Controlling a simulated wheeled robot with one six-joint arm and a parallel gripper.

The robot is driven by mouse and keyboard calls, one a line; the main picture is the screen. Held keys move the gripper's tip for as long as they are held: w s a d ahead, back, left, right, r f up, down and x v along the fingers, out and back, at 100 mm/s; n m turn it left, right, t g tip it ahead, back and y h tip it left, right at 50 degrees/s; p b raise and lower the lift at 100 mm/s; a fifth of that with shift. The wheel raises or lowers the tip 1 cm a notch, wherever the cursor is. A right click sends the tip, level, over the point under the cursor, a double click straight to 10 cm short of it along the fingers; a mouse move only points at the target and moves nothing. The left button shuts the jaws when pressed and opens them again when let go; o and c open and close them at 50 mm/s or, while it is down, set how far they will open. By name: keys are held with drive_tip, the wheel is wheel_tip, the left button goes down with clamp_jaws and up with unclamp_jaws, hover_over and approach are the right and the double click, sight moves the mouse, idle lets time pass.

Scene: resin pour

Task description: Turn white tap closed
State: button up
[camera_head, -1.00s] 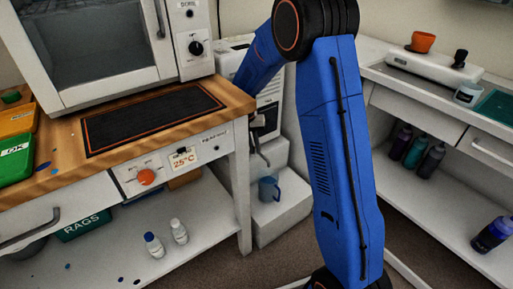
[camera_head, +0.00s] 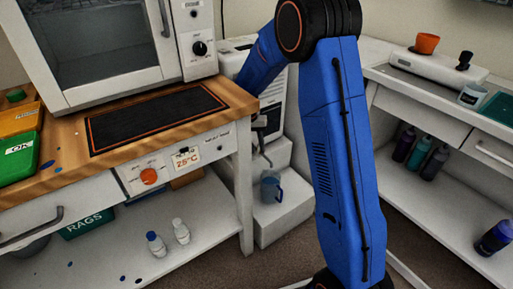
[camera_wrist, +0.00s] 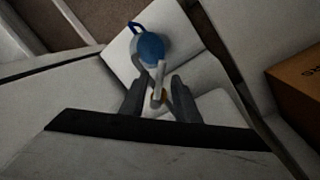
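The white tap (camera_wrist: 158,84) shows in the wrist view as a pale bar between my fingers, pointing toward a blue mug (camera_wrist: 150,47). My gripper (camera_wrist: 158,94) is open, one dark finger on each side of the tap, with a gap visible. My gripper's fingers are not clear in the head view. I cannot tell how far the tap is turned.
A wooden bench (camera_head: 236,99) with a white oven (camera_head: 100,45) stands left of the dispenser. A white shelf unit (camera_head: 430,95) with several bottles is at the right. A cardboard box (camera_wrist: 300,85) lies at the right of the wrist view. My blue arm hides part of the dispenser.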

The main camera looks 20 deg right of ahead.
wheel_tip(320, 180, up, 7)
drive_tip(key=a, duration=0.1)
drive_tip(key=shift+w+a+r, duration=0.15)
drive_tip(key=shift+w, duration=0.2)
